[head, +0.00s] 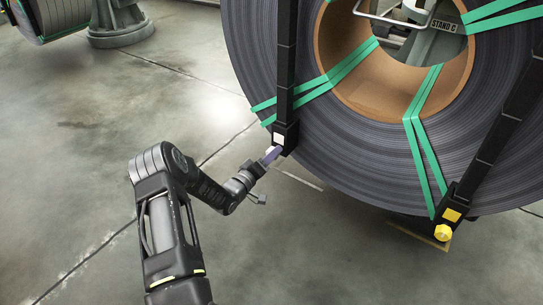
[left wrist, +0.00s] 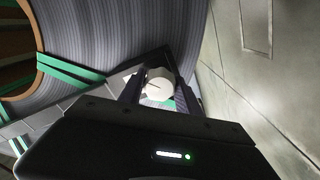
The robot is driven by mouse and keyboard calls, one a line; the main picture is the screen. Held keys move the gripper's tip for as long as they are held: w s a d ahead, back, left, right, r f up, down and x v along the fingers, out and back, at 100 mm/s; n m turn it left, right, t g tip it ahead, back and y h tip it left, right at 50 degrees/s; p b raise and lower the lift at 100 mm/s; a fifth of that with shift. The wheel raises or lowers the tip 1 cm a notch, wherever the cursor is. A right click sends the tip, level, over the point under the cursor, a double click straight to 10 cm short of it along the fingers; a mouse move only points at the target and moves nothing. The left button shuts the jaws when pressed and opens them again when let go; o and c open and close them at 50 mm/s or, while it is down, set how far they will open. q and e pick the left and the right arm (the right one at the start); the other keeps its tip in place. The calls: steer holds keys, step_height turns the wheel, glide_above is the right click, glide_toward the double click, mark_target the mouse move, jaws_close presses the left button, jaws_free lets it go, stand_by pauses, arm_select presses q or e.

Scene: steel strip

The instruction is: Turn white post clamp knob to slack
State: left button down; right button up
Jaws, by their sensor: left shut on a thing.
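The white post clamp knob (left wrist: 158,84) sits at the lower end of the left black post (head: 285,75). In the left wrist view it is a round white knob with a dark line on its face, between my two fingers. My left gripper (head: 273,153) reaches the knob from the lower left and is shut on it; it also shows in the left wrist view (left wrist: 158,92). In the head view the fingers partly hide the knob, and a white patch (head: 279,139) shows on the clamp above them. My right gripper is not in view.
A large steel strip coil (head: 370,150) with green straps stands behind the posts. A right black post (head: 505,125) carries a yellow knob (head: 443,232). A sign reading STAND C (head: 445,26) shows through the coil.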

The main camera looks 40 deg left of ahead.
arm_select(q)
steer(key=n, duration=0.4)
steer(key=shift+a+r+n, duration=0.1)
steer(key=shift+r+n, duration=0.05)
steer(key=shift+n, duration=0.15)
steer(key=n, duration=0.4)
steer(key=shift+a+n, duration=0.1)
steer(key=shift+n, duration=0.3)
steer(key=c, duration=0.9)
jaws_free()
steer(key=shift+o, duration=0.2)
steer(key=s+p, duration=0.3)
steer(key=s, duration=0.4)
steer(key=shift+s+d, duration=0.2)
steer(key=shift+s, duration=0.15)
